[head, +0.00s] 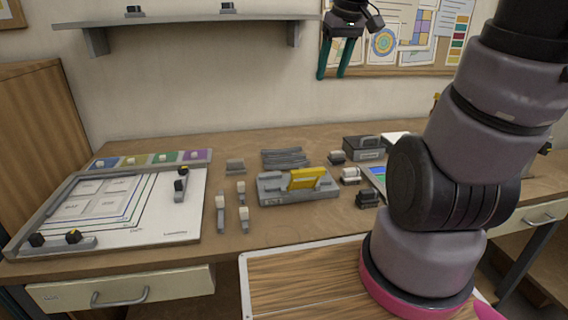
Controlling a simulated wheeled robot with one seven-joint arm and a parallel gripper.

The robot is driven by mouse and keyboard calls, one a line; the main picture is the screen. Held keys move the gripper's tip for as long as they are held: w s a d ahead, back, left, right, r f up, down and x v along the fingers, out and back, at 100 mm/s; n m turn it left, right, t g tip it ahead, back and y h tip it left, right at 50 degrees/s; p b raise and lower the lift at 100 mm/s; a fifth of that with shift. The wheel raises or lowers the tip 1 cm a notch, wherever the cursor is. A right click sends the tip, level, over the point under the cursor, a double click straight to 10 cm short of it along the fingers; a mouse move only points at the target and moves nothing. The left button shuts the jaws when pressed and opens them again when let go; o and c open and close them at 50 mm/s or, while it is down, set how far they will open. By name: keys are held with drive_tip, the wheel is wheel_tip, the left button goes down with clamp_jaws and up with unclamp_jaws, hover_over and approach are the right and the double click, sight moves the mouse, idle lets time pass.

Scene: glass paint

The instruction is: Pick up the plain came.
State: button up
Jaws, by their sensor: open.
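Several grey strips (285,158) lie side by side at the back middle of the workbench; they look like came, but I cannot tell from here which is the plain one. My gripper (331,76) hangs high in front of the wall, with two teal fingers pointing down and spread apart. Nothing is between them. It is well above the bench, up and to the right of the strips in the picture.
A grey fixture with a yellow part (307,178) stands just in front of the strips. Several pale-topped grey tools (221,213) stand left of it. A framed drawing board (150,229) fills the left. Small dark blocks (367,198) stand right. Bare wood (165,257) runs along the front.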

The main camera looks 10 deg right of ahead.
drive_tip(key=w+f+n+g+y, duration=0.1)
drive_tip(key=w+f+n+g, duration=0.2)
drive_tip(key=w+f+n, duration=0.55)
drive_tip(key=n+g+y, duration=0.1)
drive_tip(key=n+y, duration=0.3)
drive_tip(key=n, duration=0.3)
approach(289, 163)
drive_tip(key=x, duration=0.8)
drive_tip(key=shift+c, duration=0.3)
clamp_jaws()
